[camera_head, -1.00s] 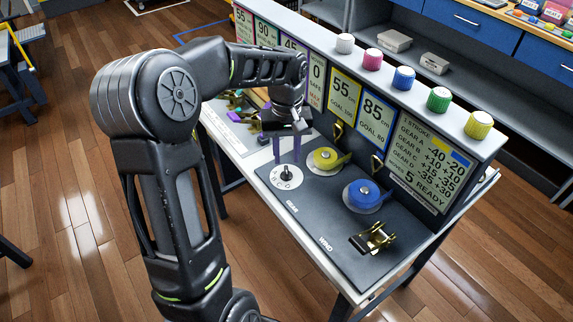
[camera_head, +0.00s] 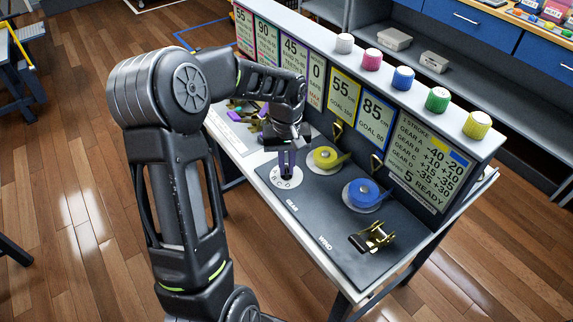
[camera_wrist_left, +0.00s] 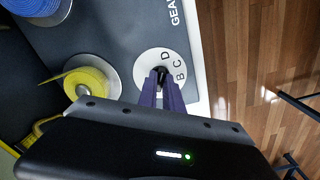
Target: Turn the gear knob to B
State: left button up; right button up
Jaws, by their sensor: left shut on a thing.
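The gear knob is a small black knob (camera_wrist_left: 160,71) on a white round dial (camera_wrist_left: 143,60) lettered D, C and B, seen in the left wrist view. In the head view the dial (camera_head: 293,181) lies near the front edge of the dark panel, by the word GEAR. My left gripper (camera_head: 287,172) points down over the dial. Its purple fingers (camera_wrist_left: 161,88) are shut on the knob from both sides and partly hide it. The letter A and the knob's exact pointing are hidden or too small to tell. My right gripper is in neither view.
A yellow strap roll (camera_head: 325,158) and a blue strap roll (camera_head: 361,193) lie beside the dial. A brass ratchet (camera_head: 373,237) sits nearer the right end. The upright board (camera_head: 422,160) with cards stands behind. Several coloured knobs line its top.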

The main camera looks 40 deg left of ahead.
pick_arm(q)
jog(key=shift+m, duration=0.3)
grip_shut()
jog(key=m, duration=0.7)
jog(key=shift+b, duration=0.4)
jog(key=m, duration=0.4)
jog(key=shift+a+m, duration=0.1)
jog(key=shift+m, duration=2)
jog(key=o, duration=0.7)
grip_release()
jog(key=shift+c, duration=0.2)
